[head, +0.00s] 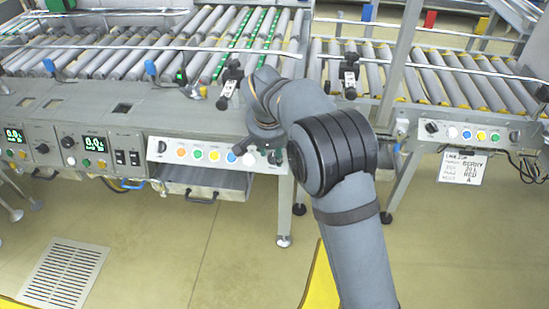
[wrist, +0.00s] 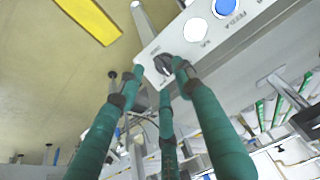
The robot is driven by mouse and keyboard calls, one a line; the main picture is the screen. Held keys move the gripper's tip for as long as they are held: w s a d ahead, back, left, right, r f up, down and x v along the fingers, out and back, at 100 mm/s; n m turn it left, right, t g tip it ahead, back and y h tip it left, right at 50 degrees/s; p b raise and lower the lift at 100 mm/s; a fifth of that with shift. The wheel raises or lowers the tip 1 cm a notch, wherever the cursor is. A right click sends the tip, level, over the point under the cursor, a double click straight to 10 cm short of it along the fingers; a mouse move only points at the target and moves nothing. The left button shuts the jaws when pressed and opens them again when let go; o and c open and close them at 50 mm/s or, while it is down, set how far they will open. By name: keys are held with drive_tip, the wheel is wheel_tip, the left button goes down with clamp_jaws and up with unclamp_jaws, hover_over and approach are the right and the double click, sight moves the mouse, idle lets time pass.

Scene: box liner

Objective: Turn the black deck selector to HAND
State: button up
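The black deck selector (wrist: 163,65) sits near the end corner of a pale control panel (wrist: 205,45) in the wrist view. Its small label is not readable. My gripper (wrist: 160,72) is open, with green fingers around the selector. One fingertip is left of the knob with a small gap, one is close at its right edge, and a third is just below it. I cannot tell whether any finger touches it. In the head view a black knob (head: 275,157) shows at the panel's right end, beside my arm, which hides most of my gripper.
A white button (wrist: 196,29) and a blue button (wrist: 226,7) sit beside the selector on the panel. Roller conveyors (head: 120,55) run behind the panel. Another button panel (head: 470,133) with a hanging sign (head: 463,168) stands at right. The floor in front is clear.

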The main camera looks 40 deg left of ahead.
sight(274, 159)
drive_tip(key=shift+b+x, duration=0.3)
drive_tip(key=shift+x, duration=1.5)
drive_tip(key=shift+c, duration=0.5)
drive_tip(key=shift+s, duration=0.1)
drive_tip(key=c, duration=0.7)
clamp_jaws()
